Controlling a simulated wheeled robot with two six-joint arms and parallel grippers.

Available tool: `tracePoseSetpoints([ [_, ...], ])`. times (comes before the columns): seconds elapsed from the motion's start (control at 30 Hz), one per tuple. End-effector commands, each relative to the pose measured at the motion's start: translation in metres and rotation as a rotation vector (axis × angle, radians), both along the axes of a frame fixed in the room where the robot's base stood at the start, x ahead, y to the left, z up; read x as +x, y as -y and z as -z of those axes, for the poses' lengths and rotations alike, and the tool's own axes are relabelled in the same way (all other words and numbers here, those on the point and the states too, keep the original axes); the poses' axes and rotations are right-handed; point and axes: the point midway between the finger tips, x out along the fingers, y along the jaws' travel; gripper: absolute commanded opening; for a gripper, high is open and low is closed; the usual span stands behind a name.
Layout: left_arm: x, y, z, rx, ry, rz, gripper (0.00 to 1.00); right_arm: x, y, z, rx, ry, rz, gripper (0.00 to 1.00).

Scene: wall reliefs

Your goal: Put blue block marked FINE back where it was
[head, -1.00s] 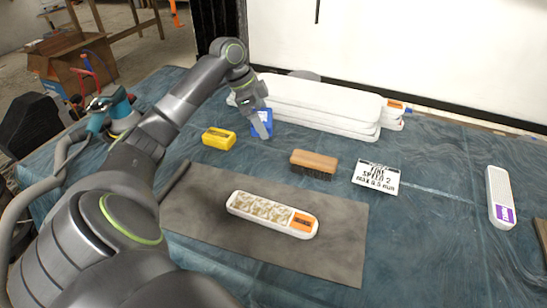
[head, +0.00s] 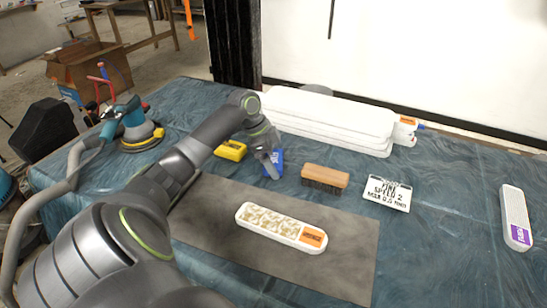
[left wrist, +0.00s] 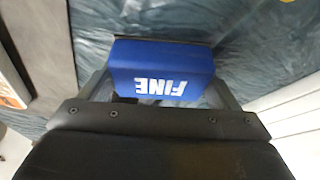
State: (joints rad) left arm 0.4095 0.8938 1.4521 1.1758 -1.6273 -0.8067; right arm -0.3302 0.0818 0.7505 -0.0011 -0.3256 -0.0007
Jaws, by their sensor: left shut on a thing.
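The blue block marked FINE (left wrist: 160,72) is between the fingers of my left gripper (left wrist: 160,92) in the left wrist view, its white lettering upside down there. In the head view the blue block (head: 278,164) shows partly behind my left gripper (head: 270,168), which is shut on it. The block is at or close above the blue-covered table, between the yellow block (head: 231,150) and the wooden brush (head: 325,178). I cannot tell whether it touches the table. My right gripper is out of view.
A grey mat (head: 340,255) holds a white relief piece (head: 281,227) with an orange label. A white sign (head: 387,193) lies right of the brush. White panels (head: 330,118) are stacked behind. A sander (head: 133,125) stands left. A long white piece (head: 516,217) lies far right.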

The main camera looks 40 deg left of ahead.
Motion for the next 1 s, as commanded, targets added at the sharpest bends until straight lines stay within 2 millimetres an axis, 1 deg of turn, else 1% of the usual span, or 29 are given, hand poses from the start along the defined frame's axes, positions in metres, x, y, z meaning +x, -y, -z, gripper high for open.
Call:
tracePoseSetpoints([
  [0.07,0.000,0.000,0.002,0.000,0.000,0.000,0.58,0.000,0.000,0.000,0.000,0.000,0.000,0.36],
  [0.1,0.000,0.000,0.003,0.000,0.000,0.000,0.85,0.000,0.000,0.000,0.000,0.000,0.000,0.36],
  [0.2,0.000,0.000,0.003,0.000,0.000,0.000,0.98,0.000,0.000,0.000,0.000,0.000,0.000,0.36],
  [0.23,0.000,0.000,0.003,0.000,0.000,0.000,1.00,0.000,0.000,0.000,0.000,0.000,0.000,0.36],
  [0.47,0.000,0.000,0.001,0.000,0.000,0.000,1.00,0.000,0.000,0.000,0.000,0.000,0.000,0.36],
  [0.57,-0.001,-0.002,-0.006,0.002,0.000,0.001,1.00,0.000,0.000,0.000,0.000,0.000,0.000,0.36],
  [0.67,-0.005,-0.007,-0.020,0.005,0.002,0.001,1.00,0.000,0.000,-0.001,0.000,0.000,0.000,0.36],
  [0.9,-0.018,-0.023,-0.069,0.006,0.002,-0.001,1.00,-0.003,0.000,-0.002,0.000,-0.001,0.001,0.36],
  [1.0,-0.022,-0.028,-0.086,0.004,0.002,-0.002,1.00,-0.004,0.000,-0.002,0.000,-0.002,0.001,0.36],
])
